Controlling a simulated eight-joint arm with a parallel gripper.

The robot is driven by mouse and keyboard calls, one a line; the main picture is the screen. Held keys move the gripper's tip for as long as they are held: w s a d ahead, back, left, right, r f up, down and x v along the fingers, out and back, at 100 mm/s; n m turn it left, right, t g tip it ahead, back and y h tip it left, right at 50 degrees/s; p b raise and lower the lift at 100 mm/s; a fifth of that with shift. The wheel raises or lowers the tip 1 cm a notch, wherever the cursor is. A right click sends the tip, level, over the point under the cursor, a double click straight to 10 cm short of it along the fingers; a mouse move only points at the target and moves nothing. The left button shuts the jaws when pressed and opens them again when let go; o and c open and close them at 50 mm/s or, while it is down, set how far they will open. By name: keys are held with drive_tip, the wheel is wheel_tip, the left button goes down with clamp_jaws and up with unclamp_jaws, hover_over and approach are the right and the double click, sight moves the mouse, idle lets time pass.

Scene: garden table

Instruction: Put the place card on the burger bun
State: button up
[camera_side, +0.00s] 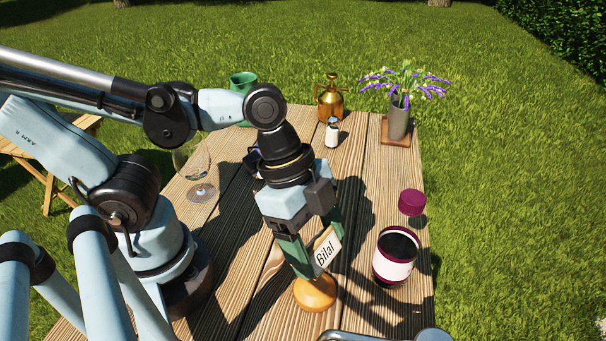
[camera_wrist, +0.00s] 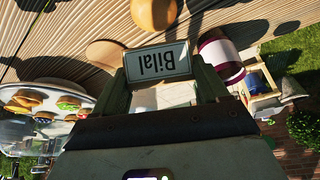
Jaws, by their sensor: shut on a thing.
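The place card (camera_side: 328,247) is a small white card reading "Bilal" with a tan edge. It is tilted in the side view and upside down in the wrist view (camera_wrist: 158,63). My gripper (camera_side: 320,259) is shut on the card, with one green finger at each side of it. The burger bun (camera_side: 315,293) is a round golden-brown dome on the table, just below the card in the side view. The bun also shows at the top edge of the wrist view (camera_wrist: 155,12), partly cut off. I cannot tell whether the card touches it.
A dark jar with a white label (camera_side: 394,264) stands right of the bun, with a purple lid or cap (camera_side: 411,203) behind. A wine glass (camera_side: 201,191) stands left. A brass sprayer (camera_side: 331,104) and flower vase (camera_side: 398,124) stand far back. A domed platter (camera_wrist: 20,132) shows in the wrist view.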

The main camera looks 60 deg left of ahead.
sight(322, 288)
drive_tip(key=shift+f, duration=3.7)
drive_tip(key=shift+f, duration=0.15)
drive_tip(key=o, duration=1.1)
drive_tip(key=shift+v, duration=6.1)
drive_tip(key=w+a+n+t+y, duration=0.4)
drive_tip(key=w+a+n, duration=0.6)
drive_tip(key=n, duration=0.3)
drive_tip(key=shift+a+f+n+t, duration=0.2)
drive_tip(key=shift+a+n+t, duration=0.1)
drive_tip(key=shift+t, duration=0.5)
drive_tip(key=shift+w, duration=0.1)
